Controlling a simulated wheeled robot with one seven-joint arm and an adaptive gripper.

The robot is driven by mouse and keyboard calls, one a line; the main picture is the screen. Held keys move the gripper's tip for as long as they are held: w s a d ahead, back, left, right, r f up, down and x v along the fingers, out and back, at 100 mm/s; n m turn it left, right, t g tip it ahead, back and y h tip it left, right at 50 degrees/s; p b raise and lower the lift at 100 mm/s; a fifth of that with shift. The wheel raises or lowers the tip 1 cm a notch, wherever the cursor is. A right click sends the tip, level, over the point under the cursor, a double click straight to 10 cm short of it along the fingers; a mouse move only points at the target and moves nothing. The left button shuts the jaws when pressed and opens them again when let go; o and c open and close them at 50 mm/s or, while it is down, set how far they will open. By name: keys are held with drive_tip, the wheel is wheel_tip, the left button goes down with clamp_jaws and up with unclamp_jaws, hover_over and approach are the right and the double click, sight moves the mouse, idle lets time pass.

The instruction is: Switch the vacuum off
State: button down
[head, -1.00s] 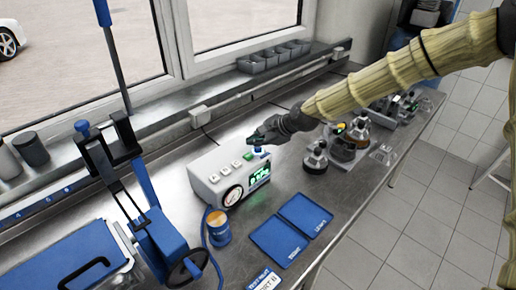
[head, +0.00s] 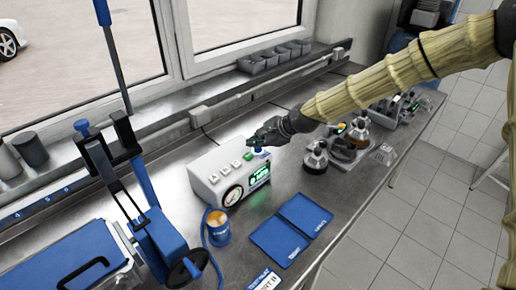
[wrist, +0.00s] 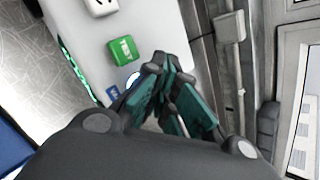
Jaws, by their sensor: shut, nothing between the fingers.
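The vacuum unit is a white box (head: 207,180) on the steel bench, with a round gauge (head: 233,195), a lit green display (head: 259,176) and a row of buttons on top. My gripper (head: 256,141) is shut and empty above the box's right end. In the wrist view, the fingertips (wrist: 158,62) are over the box top, beside a green labelled button (wrist: 123,49). A round button with a lit blue rim (wrist: 133,79) is partly hidden by the fingers. A small blue label (wrist: 113,92) lies by it. I cannot tell whether the fingers touch the button.
Two blue trays (head: 279,242) lie in front of the box, with an orange-topped blue can (head: 218,228) to their left. Dark-capped flasks (head: 316,158) stand right of the box. A blue clamp fixture (head: 165,245) stands at left. The window sill runs behind.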

sight(256, 150)
drive_tip(key=shift+f, duration=0.2)
drive_tip(key=shift+r, duration=0.15)
idle(0.4)
drive_tip(key=shift+r+p, duration=0.55)
drive_tip(key=shift+r, duration=0.25)
drive_tip(key=shift+r+p, duration=1.55)
drive_tip(key=shift+r, duration=0.95)
